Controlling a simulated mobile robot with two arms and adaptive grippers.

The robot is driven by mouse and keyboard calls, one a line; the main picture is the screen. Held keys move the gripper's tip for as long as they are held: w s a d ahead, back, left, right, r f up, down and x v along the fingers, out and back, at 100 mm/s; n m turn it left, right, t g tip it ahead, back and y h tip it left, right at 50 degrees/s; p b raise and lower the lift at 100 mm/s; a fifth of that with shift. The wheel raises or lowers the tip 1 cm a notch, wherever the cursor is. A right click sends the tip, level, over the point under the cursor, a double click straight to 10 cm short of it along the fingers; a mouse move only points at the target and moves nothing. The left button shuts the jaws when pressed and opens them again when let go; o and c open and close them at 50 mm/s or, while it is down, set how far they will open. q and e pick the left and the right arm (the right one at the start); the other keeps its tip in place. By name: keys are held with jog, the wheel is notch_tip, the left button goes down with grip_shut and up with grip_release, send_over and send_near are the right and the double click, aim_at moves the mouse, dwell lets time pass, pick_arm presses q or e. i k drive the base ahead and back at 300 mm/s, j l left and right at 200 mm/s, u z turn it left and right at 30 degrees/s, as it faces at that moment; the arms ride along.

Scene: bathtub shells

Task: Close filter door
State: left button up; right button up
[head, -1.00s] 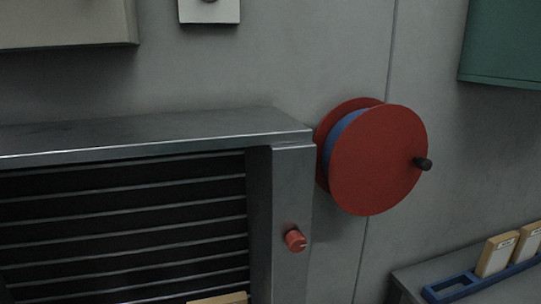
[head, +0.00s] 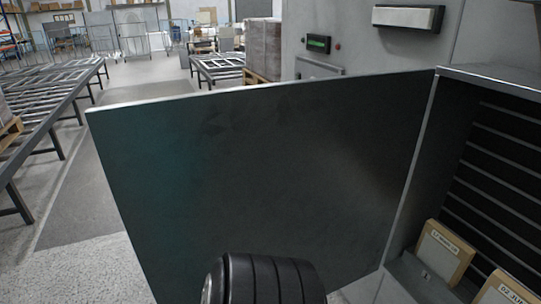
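The filter door (head: 265,185) is a wide, flat, dark grey panel in the middle of the head view. It stands swung open. Its right edge meets the left side of the filter cabinet (head: 490,80), and its free edge points left into the room. The cabinet front is open, with dark horizontal slats inside. A black ribbed round part (head: 265,280) at the bottom centre stands in front of the door's lower part and hides some of it; it looks like a part of my own arm. Neither gripper shows.
Framed filters (head: 443,255) with labels stand at the cabinet's lower right. A grey wall with a small green display (head: 318,43) is behind the door. Metal roller tables (head: 60,95) stand at the left, with clear floor (head: 85,265) between them and the door.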

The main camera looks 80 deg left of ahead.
aim_at(316, 171)
jog(key=k+j, duration=0.15)
jog(key=k, duration=0.3)
jog(key=k+j, duration=0.15)
jog(key=k, duration=0.25)
jog(key=k+j, duration=0.15)
jog(key=k, duration=0.3)
jog(key=k+j, duration=0.1)
jog(key=j, duration=0.3)
jog(key=k+j, duration=0.1)
jog(key=j, duration=0.3)
jog(key=k+j, duration=0.1)
jog(key=j, duration=0.3)
jog(key=i+j, duration=0.1)
jog(key=j, duration=0.35)
jog(key=i+j, duration=0.1)
jog(key=j, duration=0.35)
jog(key=k+j+z, duration=0.15)
jog(key=k+j, duration=0.5)
